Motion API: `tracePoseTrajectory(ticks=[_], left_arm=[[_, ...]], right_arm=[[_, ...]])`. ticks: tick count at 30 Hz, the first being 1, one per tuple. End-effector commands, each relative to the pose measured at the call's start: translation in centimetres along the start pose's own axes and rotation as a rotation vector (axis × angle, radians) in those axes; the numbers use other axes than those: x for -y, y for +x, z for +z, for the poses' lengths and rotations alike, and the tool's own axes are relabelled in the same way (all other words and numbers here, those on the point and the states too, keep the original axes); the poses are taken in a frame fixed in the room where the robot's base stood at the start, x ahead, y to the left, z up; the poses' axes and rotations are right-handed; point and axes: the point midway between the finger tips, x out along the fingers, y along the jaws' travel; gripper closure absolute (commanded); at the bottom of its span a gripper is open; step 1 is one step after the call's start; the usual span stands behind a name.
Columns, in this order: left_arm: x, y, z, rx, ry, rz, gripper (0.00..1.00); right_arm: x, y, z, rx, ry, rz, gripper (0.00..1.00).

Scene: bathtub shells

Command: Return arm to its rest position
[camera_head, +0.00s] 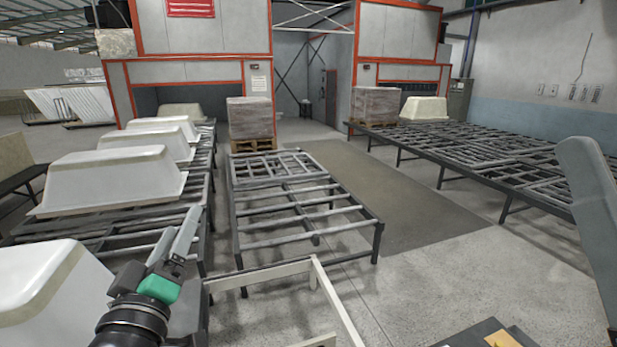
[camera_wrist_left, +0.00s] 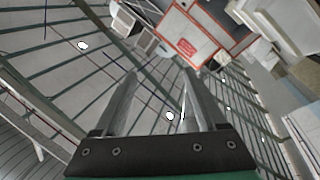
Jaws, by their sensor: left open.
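My left gripper (camera_head: 182,232) comes in at the lower left of the head view, with its fingers pointing up and away. In the left wrist view the two fingers (camera_wrist_left: 157,95) stand apart with nothing between them. That view is tilted up towards the roof and the orange-framed booth. The gripper is beside a white bathtub shell (camera_head: 40,275) at the lower left; I cannot tell how close. My right gripper is not in view.
More white shells (camera_head: 110,175) lie upside down on the left roller rack (camera_head: 205,165). An empty metal frame table (camera_head: 300,215) stands in the middle. Another rack (camera_head: 470,150) is at the right. Wrapped pallets (camera_head: 250,118) stand at the back.

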Motion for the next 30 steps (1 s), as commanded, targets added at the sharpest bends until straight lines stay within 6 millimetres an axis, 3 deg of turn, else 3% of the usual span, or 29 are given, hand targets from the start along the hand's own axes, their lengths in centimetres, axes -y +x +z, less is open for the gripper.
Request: tracePoseTrajectory(ticks=[1, 3, 6, 10, 15, 30], left_arm=[[-2.7, -1.7, -3.2, -0.074, 0.036, 0.077, 0.26], [-6.2, -4.9, -7.3, -0.182, 0.11, 0.178, 0.26], [-10.3, -10.1, -12.0, -0.342, 0.234, 0.297, 0.26], [-13.4, -16.1, -15.4, -0.52, 0.433, 0.376, 0.26], [-13.6, -16.0, -15.2, -0.554, 0.604, 0.342, 0.26], [-13.6, -15.9, -15.2, -0.553, 0.612, 0.337, 0.26]], right_arm=[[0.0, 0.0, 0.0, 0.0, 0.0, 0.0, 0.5], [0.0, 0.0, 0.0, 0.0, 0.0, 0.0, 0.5], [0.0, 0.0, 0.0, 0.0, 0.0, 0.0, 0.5], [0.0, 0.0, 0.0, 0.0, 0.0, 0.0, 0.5], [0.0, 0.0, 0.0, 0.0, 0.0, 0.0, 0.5], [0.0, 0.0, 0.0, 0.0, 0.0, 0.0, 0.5]])
